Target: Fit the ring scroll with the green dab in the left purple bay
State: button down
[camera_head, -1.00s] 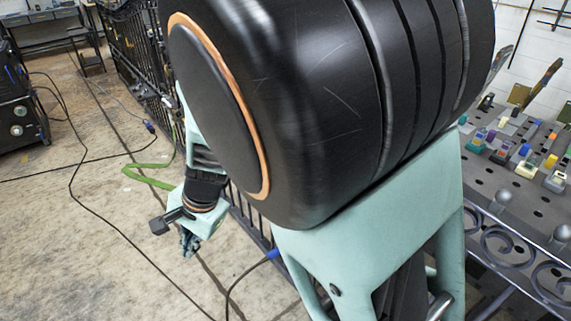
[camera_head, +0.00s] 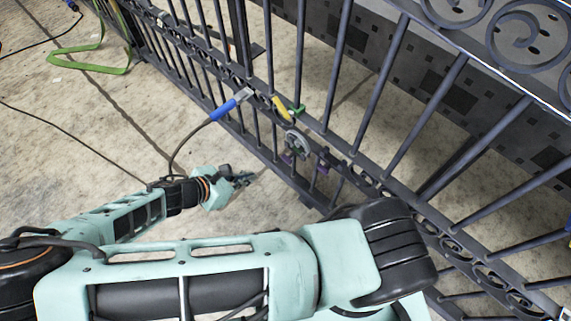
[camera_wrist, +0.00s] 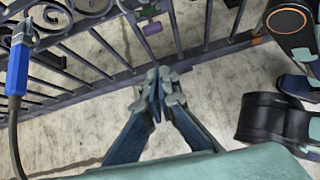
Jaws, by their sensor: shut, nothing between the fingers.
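My gripper (camera_head: 243,179) is low, to the left of the iron gate (camera_head: 348,152), apart from it. It is shut and empty; in the wrist view its fingers (camera_wrist: 160,84) meet just below the gate's rail. Two small purple pieces, one on the left (camera_head: 288,158) and one on the right (camera_head: 323,168), sit on the gate's ornamental band; I cannot tell their exact shape. A grey round piece (camera_head: 297,142) sits by the left one. A purple piece (camera_wrist: 152,28) also shows in the wrist view.
A blue-handled tool (camera_head: 230,106) with a cable is at the gate's rail. A yellow piece (camera_head: 283,109) and a green piece (camera_head: 298,110) are beside it. A green strap (camera_head: 90,55) lies on the floor at upper left.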

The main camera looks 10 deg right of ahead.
jog(key=w+d+r+b+x, duration=0.1)
jog(key=b+x, duration=0.3)
jog(key=x, duration=0.9)
jog(key=shift+w+d+r+n, duration=0.3)
jog(key=shift+w+d+n, duration=0.1)
jog(key=shift+d, duration=0.1)
